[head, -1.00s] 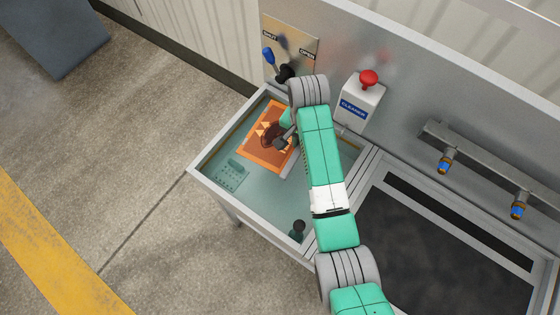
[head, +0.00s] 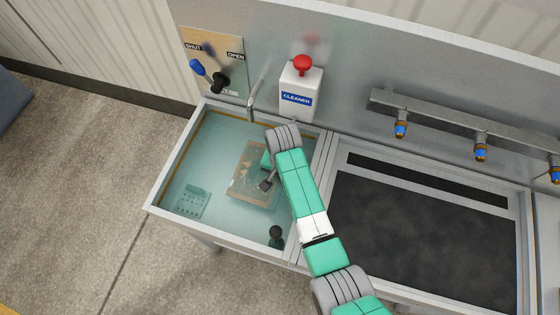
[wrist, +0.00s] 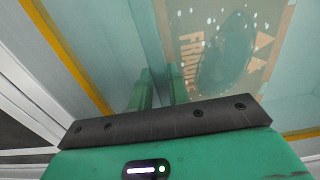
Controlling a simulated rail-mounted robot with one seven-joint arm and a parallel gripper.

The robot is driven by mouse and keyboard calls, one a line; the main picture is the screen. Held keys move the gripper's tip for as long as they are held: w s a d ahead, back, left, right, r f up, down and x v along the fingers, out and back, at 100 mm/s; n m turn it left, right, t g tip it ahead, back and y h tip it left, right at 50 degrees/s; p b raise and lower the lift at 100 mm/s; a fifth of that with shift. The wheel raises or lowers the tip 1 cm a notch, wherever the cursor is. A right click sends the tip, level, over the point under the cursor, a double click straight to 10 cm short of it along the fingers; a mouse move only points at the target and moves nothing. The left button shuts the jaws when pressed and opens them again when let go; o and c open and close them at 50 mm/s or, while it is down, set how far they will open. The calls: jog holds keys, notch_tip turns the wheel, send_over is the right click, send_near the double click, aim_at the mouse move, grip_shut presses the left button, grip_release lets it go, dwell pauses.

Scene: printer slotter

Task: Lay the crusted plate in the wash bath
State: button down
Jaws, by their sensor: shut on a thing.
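The crusted plate (head: 243,182) is in the wash bath (head: 176,158), under the greenish liquid and right of the middle. It looks flat, and its orange colour is muted by the liquid. The wrist view shows the plate (wrist: 188,50) with pale lettering and a dark crust patch.
A perforated plate (head: 192,202) and a dark knob (head: 276,236) are in the bath. A spout (head: 253,100), a cleaner dispenser (head: 297,98) with a red button, and a blue lever (head: 197,68) stand behind. A dark recessed surface (head: 420,235) lies to the right.

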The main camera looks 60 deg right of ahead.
jog(key=shift+f+b, duration=0.6)
jog(key=shift+f, duration=1.2)
jog(key=shift+f, duration=0.2)
jog(key=c, duration=1.3)
grip_release()
jog(key=shift+r, duration=0.1)
notch_tip(320, 180, up, 12)
jog(key=p, duration=0.3)
jog(key=shift+r, duration=0.1)
